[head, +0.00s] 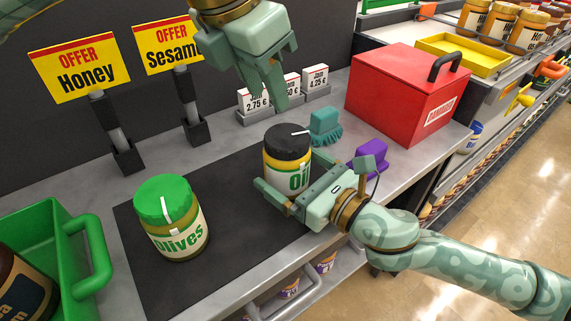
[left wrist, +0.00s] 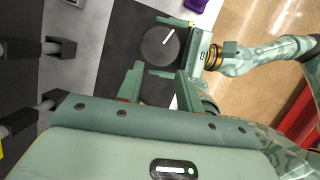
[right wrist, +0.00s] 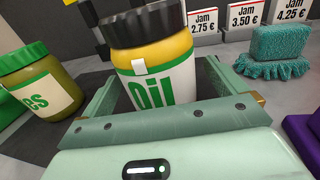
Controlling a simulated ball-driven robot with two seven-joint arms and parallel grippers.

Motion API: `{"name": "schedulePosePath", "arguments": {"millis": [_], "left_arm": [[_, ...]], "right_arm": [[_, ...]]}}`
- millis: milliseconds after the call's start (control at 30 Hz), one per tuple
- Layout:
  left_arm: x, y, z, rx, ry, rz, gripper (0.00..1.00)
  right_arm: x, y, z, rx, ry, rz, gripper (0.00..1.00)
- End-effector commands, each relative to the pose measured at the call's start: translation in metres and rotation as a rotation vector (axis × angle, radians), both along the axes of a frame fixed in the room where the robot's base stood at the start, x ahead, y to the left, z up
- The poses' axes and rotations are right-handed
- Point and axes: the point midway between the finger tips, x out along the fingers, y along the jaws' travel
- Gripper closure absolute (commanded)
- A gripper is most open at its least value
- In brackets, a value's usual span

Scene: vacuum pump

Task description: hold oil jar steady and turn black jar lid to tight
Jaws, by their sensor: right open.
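The oil jar (head: 287,171) stands upright on the black mat, with yellow contents and a white "Oil" label. Its black lid (head: 288,139) sits on top and carries a white mark, which also shows on the lid in the left wrist view (left wrist: 161,45). My right gripper (head: 293,172) is open, with one finger on each side of the jar's body. In the right wrist view the jar (right wrist: 158,73) stands between the fingers, with a gap at the right finger. My left gripper (head: 268,102) is open and empty, above and behind the lid, fingers pointing down.
A green-lidded olives jar (head: 171,222) stands on the mat (head: 225,238) to the left. A green basket (head: 60,255) is at the far left. A teal brush (head: 325,125), purple brush (head: 370,153) and red box (head: 405,95) lie to the right. Price signs (head: 290,88) stand behind.

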Motion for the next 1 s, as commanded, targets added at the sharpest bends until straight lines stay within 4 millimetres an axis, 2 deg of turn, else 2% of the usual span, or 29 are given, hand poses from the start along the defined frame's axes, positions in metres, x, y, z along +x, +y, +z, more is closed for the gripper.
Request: {"name": "schedulePosePath", "arguments": {"millis": [167,467,567,700,767,800,900,967,1000], "left_arm": [[0.000,0.000,0.000,0.000,0.000,0.000,0.64],[0.000,0.000,0.000,0.000,0.000,0.000,0.64],[0.000,0.000,0.000,0.000,0.000,0.000,0.64],[0.000,0.000,0.000,0.000,0.000,0.000,0.64],[0.000,0.000,0.001,0.000,-0.002,-0.001,0.50],[-0.001,-0.003,0.002,0.003,-0.007,-0.007,0.39],[-0.003,-0.019,0.007,0.020,-0.021,-0.024,0.12],[0.004,-0.031,0.011,0.034,-0.010,0.024,0.12],[0.009,-0.037,0.013,0.038,0.020,0.122,0.12]], "right_arm": [[0.011,0.012,0.000,0.001,0.000,0.001,0.03],[0.013,0.013,0.000,0.000,0.001,0.000,0.03],[0.012,0.013,0.000,0.001,0.001,0.000,0.28],[0.012,0.013,0.000,0.001,0.001,0.000,0.66],[0.012,0.013,0.000,0.001,0.001,0.000,0.66],[0.012,0.013,0.000,0.001,0.001,0.000,0.66],[0.012,0.013,0.000,0.001,0.001,0.000,0.66],[0.012,0.013,0.000,0.001,0.001,0.000,0.66],[0.012,0.013,0.000,0.001,0.001,0.000,0.66]]}}
